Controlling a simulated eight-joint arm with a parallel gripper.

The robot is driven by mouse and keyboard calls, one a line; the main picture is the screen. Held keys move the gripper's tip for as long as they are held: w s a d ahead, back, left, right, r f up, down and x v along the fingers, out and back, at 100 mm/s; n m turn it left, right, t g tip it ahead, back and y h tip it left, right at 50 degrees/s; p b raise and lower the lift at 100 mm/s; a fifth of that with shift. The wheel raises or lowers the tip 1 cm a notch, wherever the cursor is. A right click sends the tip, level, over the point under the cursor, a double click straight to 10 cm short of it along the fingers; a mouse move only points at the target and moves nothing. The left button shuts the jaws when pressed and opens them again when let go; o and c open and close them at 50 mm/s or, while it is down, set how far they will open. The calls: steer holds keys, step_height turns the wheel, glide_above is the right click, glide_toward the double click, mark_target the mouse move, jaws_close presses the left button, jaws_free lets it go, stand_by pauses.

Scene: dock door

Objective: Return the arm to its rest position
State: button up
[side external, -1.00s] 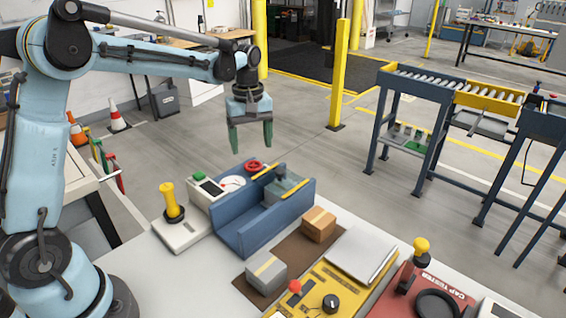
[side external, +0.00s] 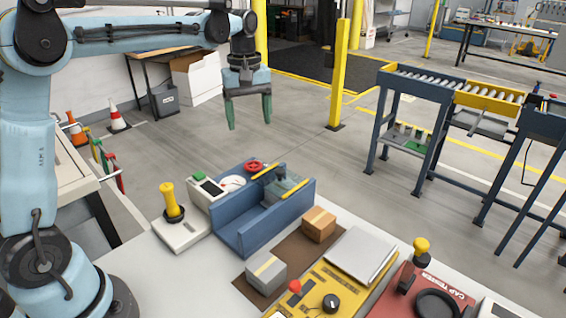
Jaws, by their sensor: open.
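My gripper (side external: 249,112) has green fingers that point down and stand apart, with nothing between them. It hangs in the air above and behind the blue dock-door fixture (side external: 250,238), touching nothing. My light blue arm rises at the left and reaches across the top of the picture to the gripper. The blue fixture sits on the light work table (side external: 150,275) and carries a grey block between yellow strips, a red handwheel (side external: 253,166) and a white dial.
A yellow-handled lever (side external: 171,200) stands left of the fixture. Two boxes, a cardboard one (side external: 319,225) and a grey one (side external: 266,272), lie on a brown mat. A yellow panel (side external: 335,290) and a red cap tester (side external: 428,290) are at front right. A yellow post (side external: 340,75) stands behind.

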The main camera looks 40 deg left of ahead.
steer(key=s+d+f+m+t, duration=0.2)
steer(key=s+d+m+t, duration=0.1)
steer(key=s+m, duration=0.3)
steer(key=s+d+f+m+t, duration=0.2)
steer(key=s+d+m+t, duration=0.2)
steer(key=s, duration=0.5)
steer(key=shift+s+d+m, duration=0.35)
steer(key=shift+d+m, duration=0.1)
steer(key=shift+m, duration=0.75)
